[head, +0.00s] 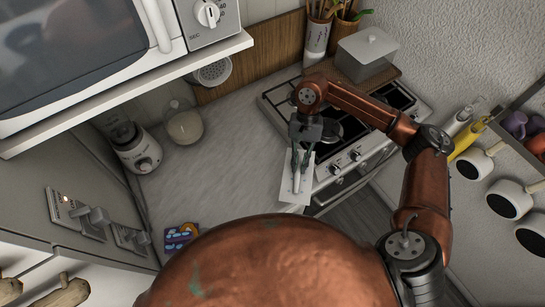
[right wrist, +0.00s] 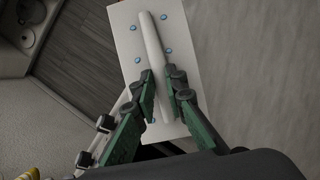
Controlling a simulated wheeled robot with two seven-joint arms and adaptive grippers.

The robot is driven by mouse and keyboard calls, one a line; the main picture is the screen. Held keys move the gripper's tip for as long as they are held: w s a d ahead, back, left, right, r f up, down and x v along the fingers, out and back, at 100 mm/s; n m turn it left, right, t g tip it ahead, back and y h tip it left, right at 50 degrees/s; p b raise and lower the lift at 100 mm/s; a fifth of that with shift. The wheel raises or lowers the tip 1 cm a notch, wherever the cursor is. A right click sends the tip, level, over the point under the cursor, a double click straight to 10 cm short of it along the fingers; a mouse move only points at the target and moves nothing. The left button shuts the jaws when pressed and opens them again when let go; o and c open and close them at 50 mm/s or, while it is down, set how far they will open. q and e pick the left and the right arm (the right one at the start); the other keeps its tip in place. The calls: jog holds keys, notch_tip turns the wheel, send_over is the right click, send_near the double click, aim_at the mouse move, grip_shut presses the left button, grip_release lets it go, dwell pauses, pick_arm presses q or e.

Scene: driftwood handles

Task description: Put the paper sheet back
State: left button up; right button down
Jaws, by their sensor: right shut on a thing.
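The paper sheet (head: 287,187) is white and lies at or just above the counter's front edge, beside the stove, in the head view. In the right wrist view the sheet (right wrist: 126,32) shows several small blue dots and a white, rod-like raised ridge along its middle. My right gripper (head: 300,170) points down over the sheet. In the right wrist view its green fingers (right wrist: 163,88) are shut on the ridge from both sides. I cannot tell whether the sheet touches the counter. My left gripper is not in view.
A blender (head: 136,150), a glass jar (head: 184,124) and a colourful packet (head: 181,236) are on the left. The middle counter (head: 225,150) is clear.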

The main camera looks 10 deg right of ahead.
jog(key=s+a+r+m+t+p, duration=0.1)
jog(key=a+r+m+t+p, duration=0.2)
jog(key=m, duration=0.5)
jog(key=s+a+r+m+t+y+p, duration=0.1)
jog(key=a+r+m+t, duration=0.15)
jog(key=a+m, duration=0.35)
jog(key=s+a+r+m+t+p, duration=0.1)
jog(key=a+r+m+t, duration=0.15)
jog(key=m, duration=0.65)
jog(key=shift+g, duration=0.3)
jog(key=w+d+f+p, duration=0.1)
jog(key=w+d+f, duration=0.2)
jog(key=f, duration=0.1)
jog(key=w+d+f+p, duration=0.2)
jog(key=w+f, duration=0.1)
jog(key=f, duration=0.1)
jog(key=w+d+f+p, duration=0.2)
jog(key=w+d+f, duration=0.1)
jog(key=w+f, duration=0.1)
jog(key=shift+d+f, duration=0.15)
jog(key=shift+d, duration=0.15)
jog(key=shift+f, duration=0.15)
